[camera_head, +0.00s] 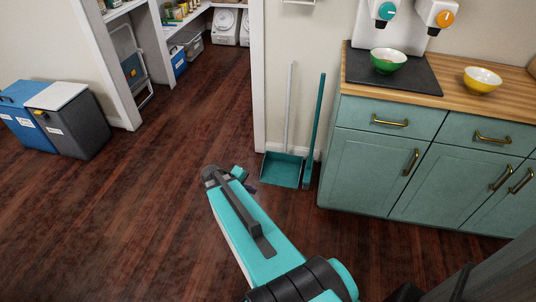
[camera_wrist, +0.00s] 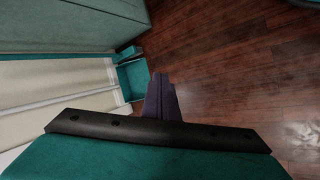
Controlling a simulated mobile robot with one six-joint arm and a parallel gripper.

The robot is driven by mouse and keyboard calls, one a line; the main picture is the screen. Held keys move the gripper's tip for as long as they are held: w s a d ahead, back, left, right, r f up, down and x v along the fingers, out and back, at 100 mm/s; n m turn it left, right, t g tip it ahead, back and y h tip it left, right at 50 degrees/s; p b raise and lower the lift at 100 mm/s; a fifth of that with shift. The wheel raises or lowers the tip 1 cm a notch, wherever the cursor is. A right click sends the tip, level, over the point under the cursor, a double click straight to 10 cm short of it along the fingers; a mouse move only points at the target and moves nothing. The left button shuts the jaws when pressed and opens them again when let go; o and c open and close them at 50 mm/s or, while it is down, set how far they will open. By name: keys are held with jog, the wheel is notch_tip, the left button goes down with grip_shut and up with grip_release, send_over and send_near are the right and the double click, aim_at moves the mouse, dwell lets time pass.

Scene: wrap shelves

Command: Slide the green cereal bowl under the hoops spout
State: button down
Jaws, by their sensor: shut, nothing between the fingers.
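The green bowl (camera_head: 387,61) stands upright on a dark mat (camera_head: 420,74) on the wooden counter, below the dispenser spout with the teal knob (camera_head: 384,11). A second spout has an orange knob (camera_head: 445,19) and is to the right. No label for hoops can be read on either spout. My gripper (camera_wrist: 160,78) is shut and empty in the wrist view, pointing down over the floor. In the head view it is mostly hidden behind my arm, low and well left of the counter and apart from the bowl.
A yellow bowl (camera_head: 482,80) stands on the counter, right of the mat. Teal cabinets (camera_head: 370,170) are below. A teal dustpan (camera_head: 282,170) and a broom (camera_head: 315,130) lean on the wall near my gripper. Bins (camera_head: 70,120) stand at left; the floor between is clear.

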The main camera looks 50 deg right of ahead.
jog(key=s+a+f+g+y, duration=0.1)
jog(key=s+a+f+y, duration=0.1)
jog(key=s+a+f, duration=0.4)
jog(key=s+a+f+g+y, duration=0.1)
jog(key=s+a+f, duration=0.5)
jog(key=a, duration=0.8)
jog(key=s+a+f+g+y, duration=0.1)
jog(key=s+a+f+y, duration=0.2)
jog(key=s+a+f, duration=0.3)
jog(key=a, duration=0.4)
jog(key=shift+s+a+y, duration=0.25)
jog(key=shift+s+y, duration=0.1)
jog(key=shift+y, duration=0.05)
